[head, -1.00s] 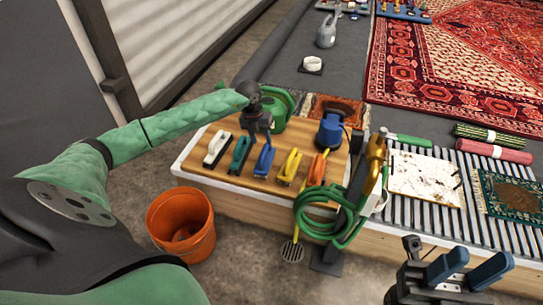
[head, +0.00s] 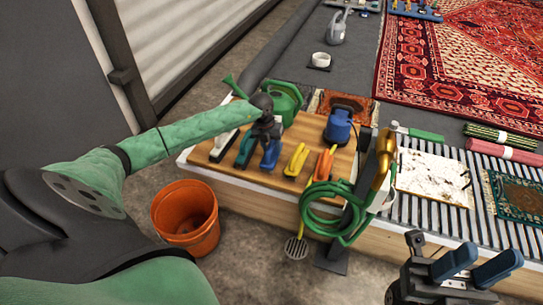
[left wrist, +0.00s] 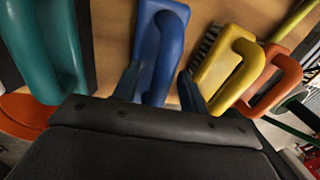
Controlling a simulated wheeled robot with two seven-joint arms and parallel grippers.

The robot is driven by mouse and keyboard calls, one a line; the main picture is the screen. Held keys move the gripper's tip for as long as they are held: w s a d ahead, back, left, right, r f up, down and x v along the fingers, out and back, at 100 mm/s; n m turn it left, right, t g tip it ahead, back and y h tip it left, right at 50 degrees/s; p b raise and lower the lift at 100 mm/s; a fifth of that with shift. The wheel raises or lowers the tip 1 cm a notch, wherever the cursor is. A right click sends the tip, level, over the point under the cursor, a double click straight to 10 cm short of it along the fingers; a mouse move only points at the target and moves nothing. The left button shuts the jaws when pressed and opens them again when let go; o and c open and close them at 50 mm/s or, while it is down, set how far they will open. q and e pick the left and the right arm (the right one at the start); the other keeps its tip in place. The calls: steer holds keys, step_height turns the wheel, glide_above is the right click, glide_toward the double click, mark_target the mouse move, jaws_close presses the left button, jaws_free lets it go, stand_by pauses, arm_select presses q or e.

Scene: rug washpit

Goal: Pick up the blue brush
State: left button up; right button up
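The blue brush (left wrist: 163,45) lies on the wooden board among other brushes, its looped handle facing up. My left gripper (left wrist: 160,90) is over it, with one finger on each side of the handle. The fingers are open, and narrow gaps show between them and the handle in the left wrist view. In the head view my left gripper (head: 262,145) partly covers the brush. My right gripper (head: 478,266) is open and empty at the lower right, away from the brushes.
A teal brush (left wrist: 47,45) lies left of the blue one, yellow (left wrist: 228,68) and orange (left wrist: 272,80) brushes right. A white-topped brush (head: 222,143), green watering can (head: 285,98) and blue pump-like object (head: 339,127) are near. An orange bucket (head: 185,215) stands on the floor.

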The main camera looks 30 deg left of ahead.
arm_select(q)
jaws_close()
step_height(320, 180, up, 10)
steer(key=shift+p, duration=0.9)
